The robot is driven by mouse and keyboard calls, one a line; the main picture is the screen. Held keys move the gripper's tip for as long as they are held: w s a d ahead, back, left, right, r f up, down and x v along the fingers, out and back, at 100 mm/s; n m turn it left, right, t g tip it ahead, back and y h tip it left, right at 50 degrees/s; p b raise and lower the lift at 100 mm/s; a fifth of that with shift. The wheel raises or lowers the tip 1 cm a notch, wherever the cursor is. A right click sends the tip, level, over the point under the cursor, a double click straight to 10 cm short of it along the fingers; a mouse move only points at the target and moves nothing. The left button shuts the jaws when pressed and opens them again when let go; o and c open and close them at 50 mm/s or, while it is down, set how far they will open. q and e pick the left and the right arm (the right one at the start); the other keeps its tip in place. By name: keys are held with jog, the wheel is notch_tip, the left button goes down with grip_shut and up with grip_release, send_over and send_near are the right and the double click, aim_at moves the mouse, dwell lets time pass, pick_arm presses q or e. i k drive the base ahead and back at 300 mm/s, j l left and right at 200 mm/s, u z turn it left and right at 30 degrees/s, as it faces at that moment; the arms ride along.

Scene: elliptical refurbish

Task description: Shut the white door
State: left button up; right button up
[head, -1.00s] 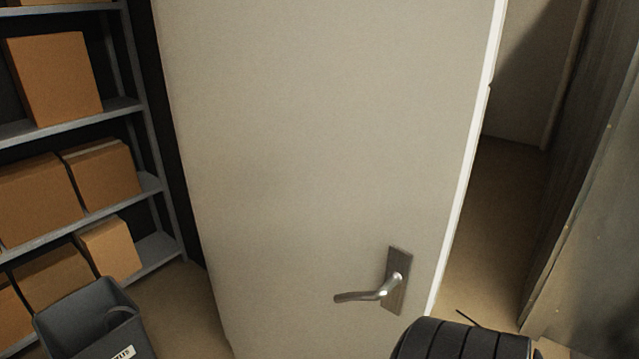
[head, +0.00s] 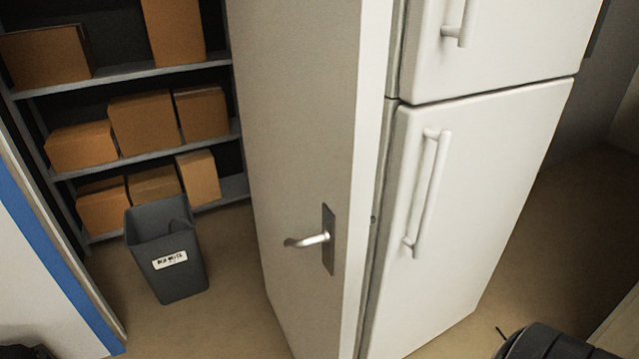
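The white door (head: 298,120) stands open in the middle of the head view, seen at a steep angle with its free edge (head: 372,120) toward me. A metal lever handle (head: 308,240) on a dark plate sits low on its left face. Its hinges are not in view. Neither of my grippers shows. Dark rounded parts, apparently of my arms, show at the bottom right and bottom left corners.
A white fridge (head: 470,200) with two handled doors stands close to the right of the door. Left are a grey bin (head: 172,270), a shelf (head: 100,85) with several cardboard boxes, and a blue-edged white panel (head: 30,260). Some floor (head: 235,300) is clear between bin and door.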

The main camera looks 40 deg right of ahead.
aim_at(310, 75)
jog(key=k+l, duration=0.1)
jog(key=l, duration=0.7)
jog(key=l+u, duration=0.15)
jog(key=l, duration=0.65)
jog(key=i+l, duration=0.15)
jog(key=l, duration=0.15)
jog(key=i+l, duration=0.1)
jog(key=l, duration=0.2)
jog(key=i+l, duration=0.15)
jog(key=l, duration=0.15)
